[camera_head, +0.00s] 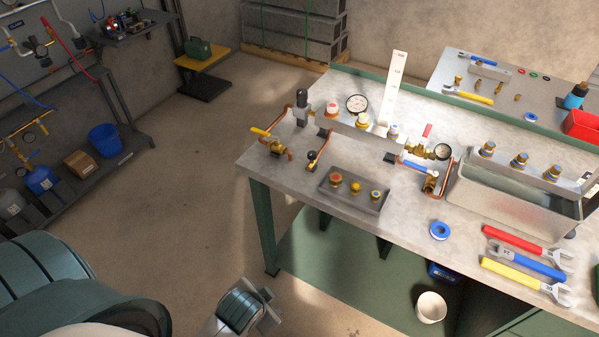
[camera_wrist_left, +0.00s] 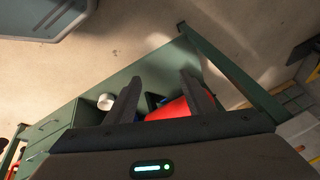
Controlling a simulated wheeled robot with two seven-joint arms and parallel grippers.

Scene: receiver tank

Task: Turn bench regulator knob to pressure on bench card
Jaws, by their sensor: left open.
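The bench regulator appears to be the grey fitting with a black knob (camera_head: 303,98) at the left back of the workbench (camera_head: 290,180). A round white gauge (camera_head: 357,104) stands to its right. A tall white card with small markings (camera_head: 394,90) stands behind the fittings; I cannot read it or tell if it is the bench card. My left gripper (camera_head: 268,310) is low in front of the bench, well apart from the knob. In the left wrist view my left gripper (camera_wrist_left: 160,84) is open, its fingers spread with nothing held. My right gripper is not in view.
A white cup (camera_head: 431,307) is below. The left wrist view shows a red object (camera_wrist_left: 178,108) beyond the fingers. Floor left of the bench is clear.

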